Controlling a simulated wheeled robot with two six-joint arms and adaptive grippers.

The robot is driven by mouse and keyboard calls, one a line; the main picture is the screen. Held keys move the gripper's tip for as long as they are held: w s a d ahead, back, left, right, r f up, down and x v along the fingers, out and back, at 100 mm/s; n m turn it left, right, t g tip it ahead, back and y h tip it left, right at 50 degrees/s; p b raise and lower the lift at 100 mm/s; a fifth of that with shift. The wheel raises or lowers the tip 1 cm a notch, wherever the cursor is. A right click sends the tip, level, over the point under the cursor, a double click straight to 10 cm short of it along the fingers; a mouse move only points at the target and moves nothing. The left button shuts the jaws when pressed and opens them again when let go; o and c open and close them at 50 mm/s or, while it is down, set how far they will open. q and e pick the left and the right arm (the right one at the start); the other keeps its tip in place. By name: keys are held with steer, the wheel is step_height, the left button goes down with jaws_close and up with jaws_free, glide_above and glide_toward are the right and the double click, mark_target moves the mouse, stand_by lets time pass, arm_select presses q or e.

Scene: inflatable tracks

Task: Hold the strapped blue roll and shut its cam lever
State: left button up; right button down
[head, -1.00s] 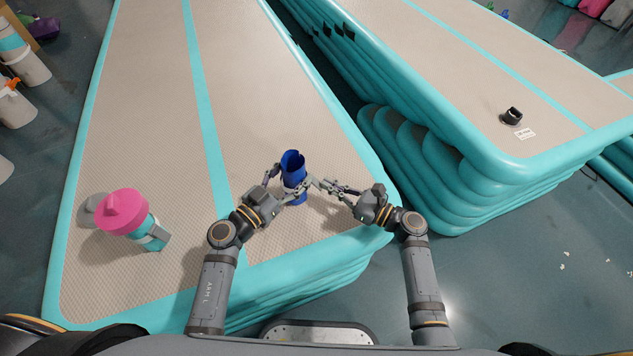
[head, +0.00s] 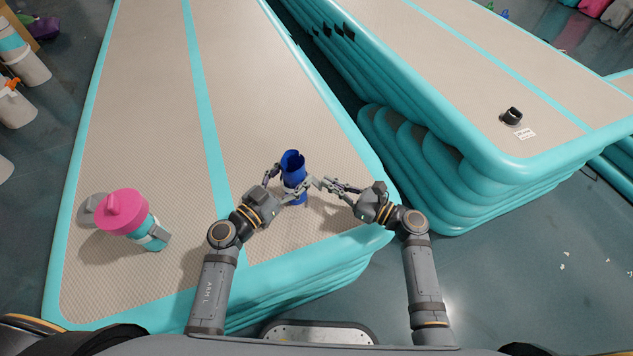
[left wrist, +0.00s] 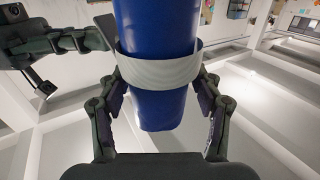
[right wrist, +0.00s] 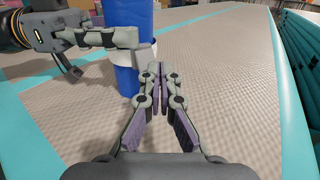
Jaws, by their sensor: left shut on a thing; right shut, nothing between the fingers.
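The blue roll (head: 292,160) stands upright on the near end of the beige track. A pale grey strap (left wrist: 160,70) wraps around it. My left gripper (head: 289,182) is shut on the roll, with one finger on each side of it at the strap's height. My right gripper (head: 319,184) is shut and empty just right of the roll; its closed fingertips (right wrist: 160,76) point toward the roll in the right wrist view. A small pale piece (right wrist: 146,56) beside the strap may be the cam lever; its position is unclear.
A pink-lidded teal bottle (head: 127,214) stands at the left of the beige track (head: 145,130). A taller stack of tracks (head: 440,175) rises to the right, with a small black object (head: 512,116) on top. The track behind the roll is clear.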

mark_target(318, 185)
steer(key=shift+r, duration=1.35)
steer(key=shift+a+r, duration=0.1)
steer(key=shift+r, duration=0.1)
steer(key=shift+a+r, duration=0.25)
steer(key=shift+r, duration=0.85)
steer(key=shift+r, duration=0.2)
steer(key=shift+a+r, duration=0.1)
steer(key=shift+a, duration=0.25)
steer(key=shift+a+r, duration=0.2)
steer(key=shift+a, duration=0.4)
steer(key=shift+a+r, duration=0.2)
steer(key=shift+a, duration=0.35)
steer(key=shift+a, duration=0.1)
